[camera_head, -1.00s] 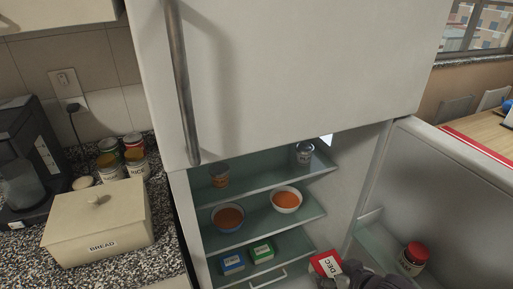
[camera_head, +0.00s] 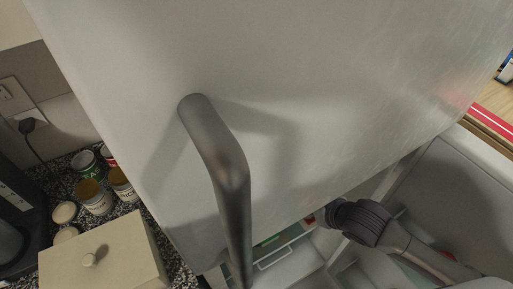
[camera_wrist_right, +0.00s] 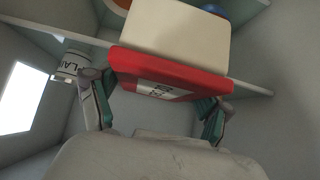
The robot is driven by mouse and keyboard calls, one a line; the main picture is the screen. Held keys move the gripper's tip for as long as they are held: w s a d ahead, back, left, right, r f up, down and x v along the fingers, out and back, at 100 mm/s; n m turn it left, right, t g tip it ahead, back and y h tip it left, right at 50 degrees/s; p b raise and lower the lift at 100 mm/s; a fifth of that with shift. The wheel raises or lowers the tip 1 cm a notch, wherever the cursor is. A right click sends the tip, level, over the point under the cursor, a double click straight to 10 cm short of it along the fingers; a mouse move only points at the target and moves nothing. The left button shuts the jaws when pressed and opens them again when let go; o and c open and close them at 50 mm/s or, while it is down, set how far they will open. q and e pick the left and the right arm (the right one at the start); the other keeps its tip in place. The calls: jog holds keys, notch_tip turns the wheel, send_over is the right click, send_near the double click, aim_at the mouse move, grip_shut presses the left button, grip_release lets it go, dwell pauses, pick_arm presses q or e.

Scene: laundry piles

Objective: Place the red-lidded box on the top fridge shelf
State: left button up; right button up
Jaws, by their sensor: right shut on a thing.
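The red-lidded box (camera_wrist_right: 172,73) fills the upper middle of the right wrist view, with its cream body and red lid showing. My right gripper (camera_wrist_right: 158,108) is shut on it, one finger at each side of the lid. In the head view my right gripper (camera_head: 322,216) is at the fridge opening, below the upper door (camera_head: 330,90); that door hides most of the box and the top shelf. A glass shelf edge (camera_wrist_right: 252,89) runs behind the box in the wrist view. My left gripper is not in view.
A labelled jar (camera_wrist_right: 72,65) stands left of the box, close to my finger. A blue bowl (camera_wrist_right: 214,10) shows behind the box. The upper door's handle (camera_head: 230,180) juts out in front. A bread box (camera_head: 105,255) and cans (camera_head: 93,196) stand on the left counter.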

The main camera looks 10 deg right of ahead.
jog(key=w, duration=0.1)
jog(key=w+a+p, duration=0.1)
jog(key=w+r, duration=0.1)
jog(key=w, duration=0.1)
jog(key=shift+a+r+p, duration=0.1)
jog(key=shift+a+p, duration=0.2)
jog(key=shift+a, duration=0.05)
jog(key=w+a, duration=0.1)
jog(key=w, duration=0.1)
jog(key=w+a+p, duration=0.1)
jog(key=w, duration=0.2)
jog(key=w+a, duration=0.1)
jog(key=w, duration=0.2)
jog(key=shift+a+f+p, duration=0.15)
jog(key=shift+f+p, duration=0.15)
jog(key=shift+f, duration=0.1)
jog(key=shift+w+a+r, duration=0.2)
jog(key=shift+w+a, duration=0.05)
jog(key=shift+w, duration=0.3)
jog(key=w, duration=0.1)
jog(key=w+a+p, duration=0.1)
jog(key=shift+w, duration=0.4)
jog(key=shift+f+p, duration=0.3)
jog(key=shift+f, duration=0.3)
jog(key=shift+w+a+f, duration=0.1)
jog(key=shift+f, duration=0.25)
jog(key=shift+s, duration=0.2)
